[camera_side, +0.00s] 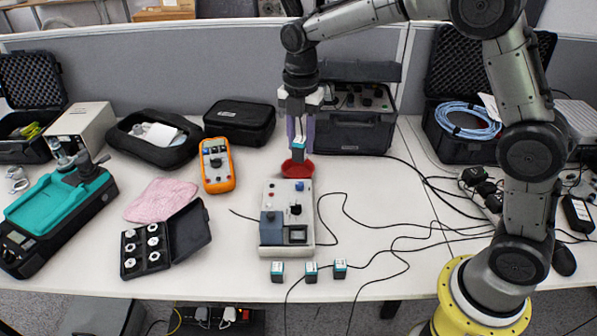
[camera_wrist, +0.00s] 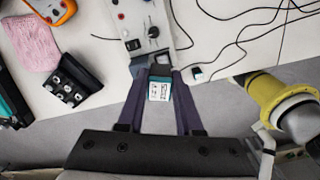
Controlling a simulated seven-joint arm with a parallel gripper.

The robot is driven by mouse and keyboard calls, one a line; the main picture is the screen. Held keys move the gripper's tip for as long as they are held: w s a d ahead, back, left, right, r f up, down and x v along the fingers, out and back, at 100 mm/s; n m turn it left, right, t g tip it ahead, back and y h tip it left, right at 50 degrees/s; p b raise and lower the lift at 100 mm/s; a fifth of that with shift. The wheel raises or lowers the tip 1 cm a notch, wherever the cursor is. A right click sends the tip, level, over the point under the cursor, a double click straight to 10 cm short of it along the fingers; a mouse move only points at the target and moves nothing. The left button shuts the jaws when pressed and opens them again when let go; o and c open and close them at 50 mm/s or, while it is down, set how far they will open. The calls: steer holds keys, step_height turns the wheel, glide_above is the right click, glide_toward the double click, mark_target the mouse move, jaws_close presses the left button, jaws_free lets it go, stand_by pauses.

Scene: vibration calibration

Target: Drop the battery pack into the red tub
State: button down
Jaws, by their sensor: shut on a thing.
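My gripper (camera_side: 298,138) points down and is shut on a battery pack (camera_side: 298,154), a small dark block with a teal band. In the wrist view the pack (camera_wrist: 158,88) shows its white label and teal edge between the purple fingers (camera_wrist: 159,78). The red tub (camera_side: 297,169) is a small round dish behind the grey instrument. In the side view the pack overlaps the tub's far rim; the height between them is hard to judge. The tub does not show in the wrist view.
The grey instrument with knobs (camera_side: 287,222) stands in front of the tub. Several similar teal-and-white small blocks (camera_side: 311,272) sit near the table's front edge. An orange multimeter (camera_side: 217,165) lies left, black cables (camera_side: 400,238) right, and a black equipment case (camera_side: 352,130) behind.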

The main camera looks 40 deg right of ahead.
steer(key=w+d+f+m, duration=0.3)
steer(key=w+d, duration=0.6)
steer(key=w, duration=0.4)
steer(key=w+d+f+m, duration=0.1)
steer(key=d+f, duration=0.3)
steer(key=f, duration=0.3)
steer(key=w+d+f, duration=0.1)
steer(key=d+f, duration=0.3)
steer(key=f, duration=0.3)
steer(key=shift+w+f+m, duration=0.25)
steer(key=shift+m, duration=0.15)
steer(key=shift+d, duration=0.1)
steer(key=c, duration=0.5)
jaws_free()
steer(key=shift+r, duration=0.1)
